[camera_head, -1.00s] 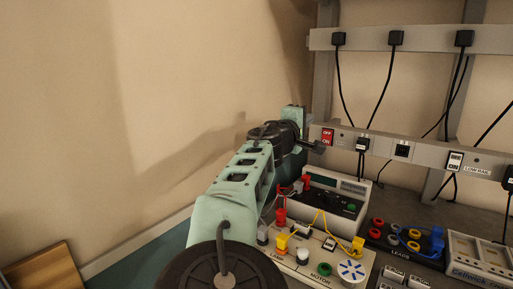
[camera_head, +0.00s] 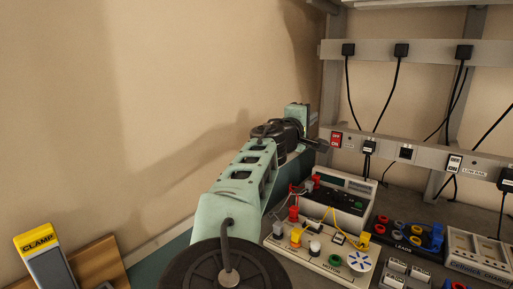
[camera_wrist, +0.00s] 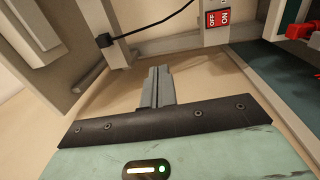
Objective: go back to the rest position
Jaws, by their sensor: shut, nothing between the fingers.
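My gripper (camera_head: 318,145) is at the end of my pale green arm, raised in front of the wall near the left end of the lower rail. In the wrist view, its fingers (camera_wrist: 157,87) are together with nothing between them. The red ON/OFF switch (camera_head: 336,139) on the rail is close to the right of the gripper; it also shows in the wrist view (camera_wrist: 218,17). The gripper appears apart from the rail and the bench items.
The lower rail (camera_head: 425,155) and upper rail (camera_head: 425,52) carry several black plugs with hanging cables. Below stand a meter box (camera_head: 345,195), a motor board (camera_head: 318,256) with leads and a leads tray (camera_head: 400,240). A yellow-topped CLAMP item (camera_head: 40,258) is at lower left. The wall side is clear.

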